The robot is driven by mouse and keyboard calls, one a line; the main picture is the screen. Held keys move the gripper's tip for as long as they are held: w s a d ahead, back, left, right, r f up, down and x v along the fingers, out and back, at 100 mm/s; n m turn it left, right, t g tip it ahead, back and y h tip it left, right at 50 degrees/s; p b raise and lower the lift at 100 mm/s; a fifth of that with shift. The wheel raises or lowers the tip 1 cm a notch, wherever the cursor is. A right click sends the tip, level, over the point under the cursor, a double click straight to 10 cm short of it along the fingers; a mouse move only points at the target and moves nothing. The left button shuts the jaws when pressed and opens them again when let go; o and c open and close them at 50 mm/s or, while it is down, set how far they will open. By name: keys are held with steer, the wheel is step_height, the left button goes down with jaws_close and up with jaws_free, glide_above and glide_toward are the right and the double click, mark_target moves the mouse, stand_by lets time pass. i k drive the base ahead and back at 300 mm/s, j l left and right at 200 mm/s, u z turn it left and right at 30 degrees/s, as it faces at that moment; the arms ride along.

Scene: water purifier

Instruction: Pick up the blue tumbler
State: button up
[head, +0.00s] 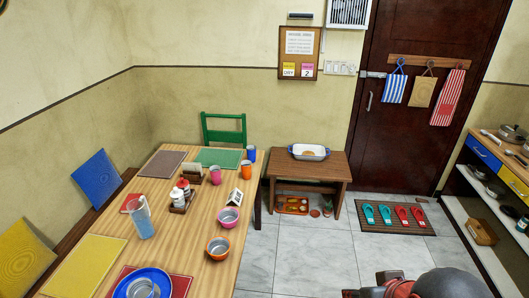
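A small blue tumbler (251,153) stands upright at the far right corner of the wooden dining table (185,240). It is just behind an orange tumbler (246,170), which may hide part of its base. A pink tumbler (215,175) stands to their left. Dark and red parts of my own arm show at the bottom right edge, well apart from the table. My gripper's fingers cannot be made out.
A clear blue pitcher (142,220), a condiment tray (182,200), pink (229,217) and orange (218,248) bowls and a blue plate (125,280) are on the table. A side table (335,168) stands right of it. Tiled floor (300,245) between is clear.

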mark_target(251, 154)
steer(key=i+l, duration=0.4)
steer(key=i, duration=0.2)
steer(key=i+l+u, duration=0.1)
steer(key=i+l, duration=0.3)
steer(key=i, duration=0.25)
steer(key=i+j, duration=1)
steer(key=j+u, duration=0.05)
steer(key=j, duration=0.05)
